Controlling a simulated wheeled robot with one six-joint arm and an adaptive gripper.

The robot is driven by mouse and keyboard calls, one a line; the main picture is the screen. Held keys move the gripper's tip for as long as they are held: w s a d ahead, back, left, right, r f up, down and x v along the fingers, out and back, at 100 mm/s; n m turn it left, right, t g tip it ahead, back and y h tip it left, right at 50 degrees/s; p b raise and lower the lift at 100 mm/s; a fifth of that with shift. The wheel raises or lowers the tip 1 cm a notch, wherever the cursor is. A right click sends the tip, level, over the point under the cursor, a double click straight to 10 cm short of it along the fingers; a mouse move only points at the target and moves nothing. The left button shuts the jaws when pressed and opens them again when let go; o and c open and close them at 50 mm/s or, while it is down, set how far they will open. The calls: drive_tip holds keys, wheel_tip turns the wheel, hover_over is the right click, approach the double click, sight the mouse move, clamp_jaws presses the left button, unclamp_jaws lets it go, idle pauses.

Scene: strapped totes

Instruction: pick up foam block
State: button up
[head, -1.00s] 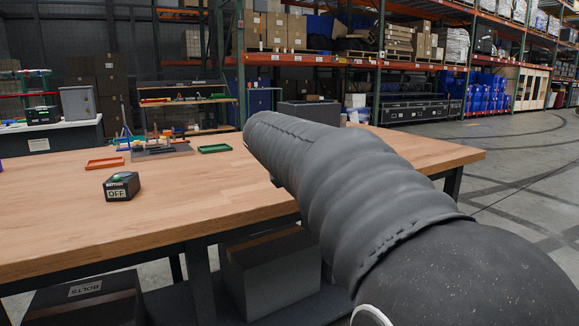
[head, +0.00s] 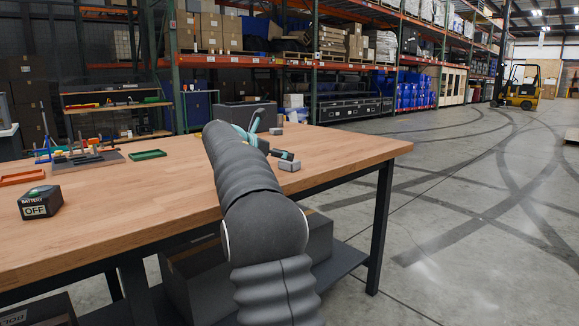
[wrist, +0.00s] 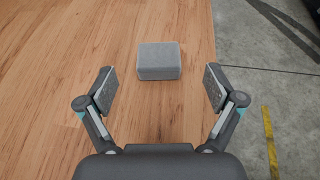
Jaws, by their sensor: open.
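The foam block, a small grey block (head: 289,166), lies on the wooden table near its right part. In the wrist view the block (wrist: 160,61) is upper centre, flat on the wood, a little in from the table's edge. My gripper (head: 281,144) is over the table by the block. In the wrist view my gripper (wrist: 159,88) has its two fingers spread wide, with nothing between them. The block shows beyond the fingertips, roughly centred between them and apart from both.
The wooden table (head: 150,220) is bare around the block, with its edge to the right in the wrist view. A battery box marked OFF (head: 40,203), an orange tray (head: 22,177) and a green tray (head: 147,155) stand at left. Grey floor lies beyond the table.

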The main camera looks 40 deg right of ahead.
drive_tip(key=x, duration=0.3)
drive_tip(key=shift+f+x, duration=0.2)
drive_tip(key=shift+x, duration=1.2)
drive_tip(key=shift+f+x, duration=0.2)
drive_tip(key=shift+x, duration=1.15)
drive_tip(key=shift+w+a, duration=0.15)
drive_tip(key=shift+a, duration=0.05)
drive_tip(key=c, duration=0.8)
